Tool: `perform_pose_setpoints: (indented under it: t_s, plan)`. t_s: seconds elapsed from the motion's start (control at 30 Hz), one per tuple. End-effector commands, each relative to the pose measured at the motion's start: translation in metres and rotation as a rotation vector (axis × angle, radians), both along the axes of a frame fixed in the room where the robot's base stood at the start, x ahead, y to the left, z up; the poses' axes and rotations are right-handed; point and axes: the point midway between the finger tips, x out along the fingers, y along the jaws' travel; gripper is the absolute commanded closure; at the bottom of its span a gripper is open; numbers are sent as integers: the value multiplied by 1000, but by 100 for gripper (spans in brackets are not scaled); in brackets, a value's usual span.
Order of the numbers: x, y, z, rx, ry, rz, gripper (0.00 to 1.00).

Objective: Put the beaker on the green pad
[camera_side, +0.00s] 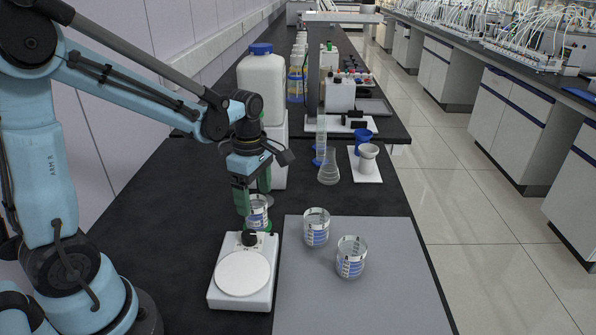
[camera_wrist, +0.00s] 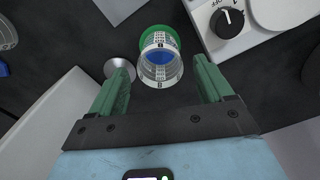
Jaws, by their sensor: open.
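A clear beaker (camera_side: 257,213) with a blue and white label stands upright behind the white hotplate in the side view. The green pad (camera_side: 267,227) shows under and around its base. In the wrist view the beaker (camera_wrist: 160,68) appears to stand on the round green pad (camera_wrist: 172,36), whose rim shows past the beaker's far side. My gripper (camera_side: 255,200) is open just above the beaker, with its green fingers pointing down. In the wrist view the fingers of my gripper (camera_wrist: 163,68) are spread on either side of the beaker, with gaps visible. The fingers partly hide the beaker's surroundings in the side view.
The white hotplate (camera_side: 241,278) with a black knob stands close in front. A flask (camera_side: 329,170) stands behind. A silvery round object (camera_wrist: 121,66) lies close left of the beaker.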

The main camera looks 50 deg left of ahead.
Motion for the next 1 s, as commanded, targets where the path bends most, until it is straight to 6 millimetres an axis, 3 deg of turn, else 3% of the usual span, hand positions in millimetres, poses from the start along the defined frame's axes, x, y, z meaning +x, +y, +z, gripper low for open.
perform_pose_setpoints:
  t_s: [0.3,0.67,0.77,1.0]
  plan:
    - [0,0,46,0,0,0,20]
    - [-3,-3,66,5,-21,-70,20]
    - [-8,-10,69,21,-69,-228,20]
    - [-27,-35,76,148,-246,-867,20]
